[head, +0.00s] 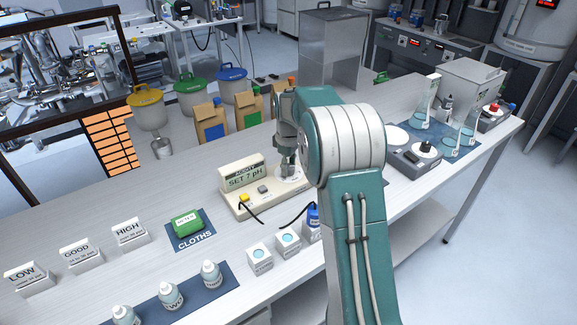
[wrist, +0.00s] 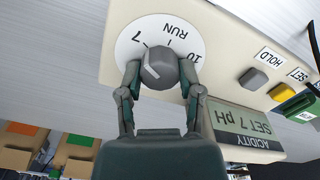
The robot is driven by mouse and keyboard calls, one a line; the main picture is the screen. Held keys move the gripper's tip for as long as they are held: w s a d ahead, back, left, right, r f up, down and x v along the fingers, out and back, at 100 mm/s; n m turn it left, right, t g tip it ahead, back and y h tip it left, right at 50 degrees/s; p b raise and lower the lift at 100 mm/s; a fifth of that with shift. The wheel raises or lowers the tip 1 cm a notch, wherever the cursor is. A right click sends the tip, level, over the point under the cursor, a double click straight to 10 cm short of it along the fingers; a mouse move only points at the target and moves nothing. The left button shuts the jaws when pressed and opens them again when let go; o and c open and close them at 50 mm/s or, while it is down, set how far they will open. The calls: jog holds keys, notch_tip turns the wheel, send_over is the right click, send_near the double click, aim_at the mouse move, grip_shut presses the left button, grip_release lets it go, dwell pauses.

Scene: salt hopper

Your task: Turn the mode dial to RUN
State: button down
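The mode dial is a round grey knob (wrist: 160,67) on a white disc marked RUN, 7 and 10, which read upside down in the wrist view. A pale mark shows on the knob; which label it points to is unclear. My gripper (wrist: 160,74) has one finger on each side of the knob, and both appear to touch it. In the head view my gripper (head: 288,164) reaches down onto the dial at the right end of the cream acidity meter (head: 242,205). The meter's display (head: 242,178) reads SET 7 pH.
Beside the dial are a grey HOLD button (wrist: 253,79) and a yellow SET button (wrist: 283,93). A black cable (head: 297,215) lies in front of the meter. White boxes (head: 259,259), a cloth mat (head: 190,240) and bottles (head: 211,273) stand nearby.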

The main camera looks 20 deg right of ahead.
jog(key=shift+f, duration=0.1)
dwell(0.3)
jog(key=m, duration=0.5)
jog(key=shift+f+m, duration=0.1)
jog(key=shift+m, duration=0.2)
jog(key=m, duration=0.5)
jog(key=shift+m, duration=0.4)
jog(key=shift+s+m, duration=0.1)
jog(key=shift+m, duration=0.2)
jog(key=shift+c, duration=1.3)
grip_release()
